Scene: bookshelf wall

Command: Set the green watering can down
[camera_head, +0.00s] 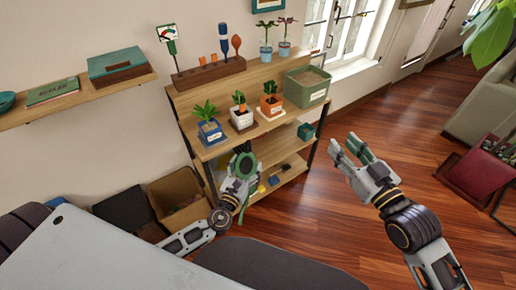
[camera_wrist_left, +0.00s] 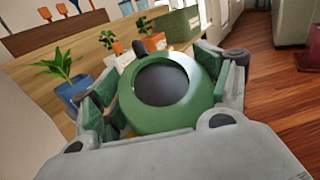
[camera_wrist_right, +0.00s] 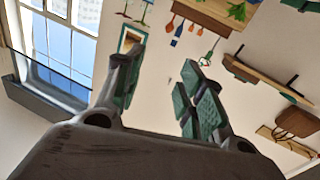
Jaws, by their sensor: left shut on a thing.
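The green watering can (camera_wrist_left: 125,118) fills the middle of the left wrist view, with its dark round opening facing the camera. My left gripper (camera_wrist_left: 165,88) is shut on it, with a finger pad on each side. In the head view the green can (camera_head: 247,163) is partly hidden by my left gripper (camera_head: 242,172), in front of the wooden shelf (camera_head: 190,97) and below its plant-bearing board. My right gripper (camera_head: 354,151) is open and empty over the floor to the right. Its parted fingers also show in the right wrist view (camera_wrist_right: 158,90).
Potted plants stand on the shelf board: a blue pot (camera_head: 211,132), a white pot (camera_head: 242,119) and an orange pot (camera_head: 271,106). A green planter box (camera_head: 307,88) is at its right end. A cardboard box (camera_head: 180,200) is on the floor at left.

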